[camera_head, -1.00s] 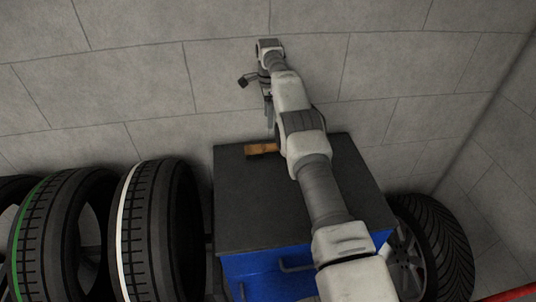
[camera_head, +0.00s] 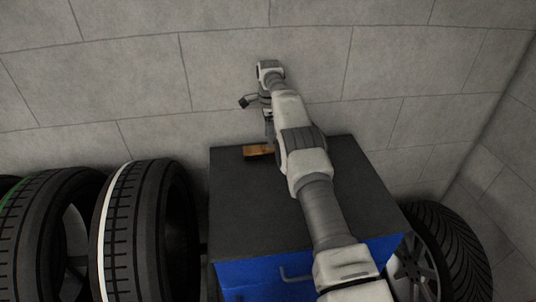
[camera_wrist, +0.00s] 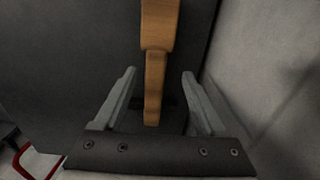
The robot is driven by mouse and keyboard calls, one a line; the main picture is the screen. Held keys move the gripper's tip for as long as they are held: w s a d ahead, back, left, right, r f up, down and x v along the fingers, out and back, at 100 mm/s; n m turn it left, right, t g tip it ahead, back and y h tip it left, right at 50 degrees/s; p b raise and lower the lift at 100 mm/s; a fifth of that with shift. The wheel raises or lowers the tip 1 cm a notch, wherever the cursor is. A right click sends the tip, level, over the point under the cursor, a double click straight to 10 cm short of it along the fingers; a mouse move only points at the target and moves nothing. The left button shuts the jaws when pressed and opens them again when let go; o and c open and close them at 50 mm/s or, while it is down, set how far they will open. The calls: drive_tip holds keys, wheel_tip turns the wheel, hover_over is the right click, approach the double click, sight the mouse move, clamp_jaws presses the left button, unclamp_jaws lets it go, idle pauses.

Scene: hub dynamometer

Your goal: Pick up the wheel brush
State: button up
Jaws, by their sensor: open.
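The wheel brush (camera_head: 258,151) lies on the dark top of the blue cabinet, near its back edge; only its brown wooden part shows in the head view. In the wrist view its wooden handle (camera_wrist: 157,60) runs down from the top edge, its narrow end lying between the fingers. My gripper (camera_wrist: 159,75) is open, with one finger on each side of the handle and a gap on both sides. In the head view my gripper (camera_head: 269,128) is above the back of the cabinet, partly hidden by my arm. The brush's far end is out of the wrist view.
The blue cabinet (camera_head: 240,215) has a dark flat top, mostly bare, with the concrete block wall (camera_head: 400,60) close behind it. Tyres (camera_head: 135,230) stand to its left, and a wheel with a tyre (camera_head: 455,250) is at its right.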

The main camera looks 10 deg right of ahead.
drive_tip(key=shift+s+d+f+b, duration=0.15)
drive_tip(key=shift+f+b, duration=0.15)
drive_tip(key=shift+f, duration=0.3)
drive_tip(key=shift+s+d+f+b, duration=0.15)
drive_tip(key=shift+f+b, duration=0.15)
drive_tip(key=shift+f, duration=1.55)
clamp_jaws()
